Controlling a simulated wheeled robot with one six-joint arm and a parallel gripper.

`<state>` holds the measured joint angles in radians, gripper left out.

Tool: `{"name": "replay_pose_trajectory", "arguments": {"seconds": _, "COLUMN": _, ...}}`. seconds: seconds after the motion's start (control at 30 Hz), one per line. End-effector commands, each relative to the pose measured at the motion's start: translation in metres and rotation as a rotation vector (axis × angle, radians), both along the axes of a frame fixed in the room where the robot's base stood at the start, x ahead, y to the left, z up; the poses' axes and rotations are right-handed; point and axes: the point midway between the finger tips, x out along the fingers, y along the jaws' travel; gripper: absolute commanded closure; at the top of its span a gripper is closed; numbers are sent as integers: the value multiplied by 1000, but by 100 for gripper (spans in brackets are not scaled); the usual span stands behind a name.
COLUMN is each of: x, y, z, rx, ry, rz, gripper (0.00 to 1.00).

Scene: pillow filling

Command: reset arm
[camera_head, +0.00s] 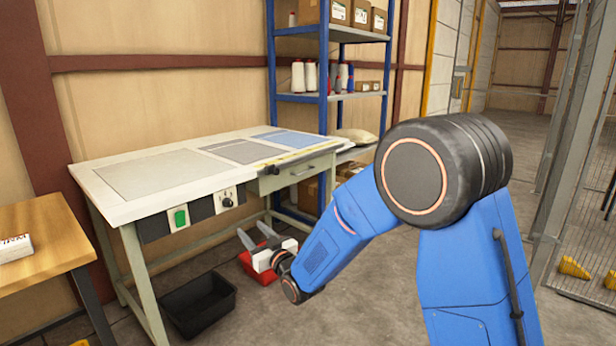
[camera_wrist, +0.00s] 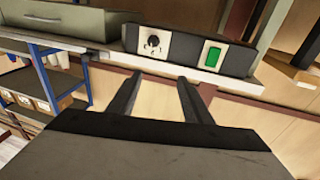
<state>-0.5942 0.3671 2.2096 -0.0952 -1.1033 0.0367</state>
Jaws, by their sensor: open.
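My blue arm reaches from the right of the head view, bent down at a dark round joint. My gripper (camera_head: 258,239) hangs in front of the white worktable (camera_head: 130,205), below the level of its top. Its two fingers are apart with nothing between them. In the wrist view my gripper (camera_wrist: 155,95) also shows open and empty, with the two dark fingers pointing at the table's front edge. The control panel with a green button (camera_wrist: 212,56) and a dark knob lies beyond the fingertips.
A black bin (camera_head: 200,304) and a red bin (camera_head: 257,268) sit on the floor by the table. A wooden table (camera_head: 40,240) stands at the left. A blue shelf (camera_head: 325,60) with spools and boxes stands behind. A mesh fence (camera_head: 570,200) is at the right.

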Motion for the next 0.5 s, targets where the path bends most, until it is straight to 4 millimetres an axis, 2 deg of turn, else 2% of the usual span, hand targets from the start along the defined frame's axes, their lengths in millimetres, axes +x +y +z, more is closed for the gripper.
{"name": "replay_pose_trajectory", "arguments": {"seconds": 0.03, "x": 2, "y": -18, "z": 10, "rx": -18, "ry": 20, "rz": -25, "gripper": 55}}
{"name": "replay_pose_trajectory", "arguments": {"seconds": 0.27, "x": 0, "y": -95, "z": 33, "rx": -114, "ry": 151, "rz": -125, "gripper": 55}}
{"name": "replay_pose_trajectory", "arguments": {"seconds": 0.5, "x": -23, "y": -177, "z": 48, "rx": -202, "ry": 297, "rz": -224, "gripper": 55}}
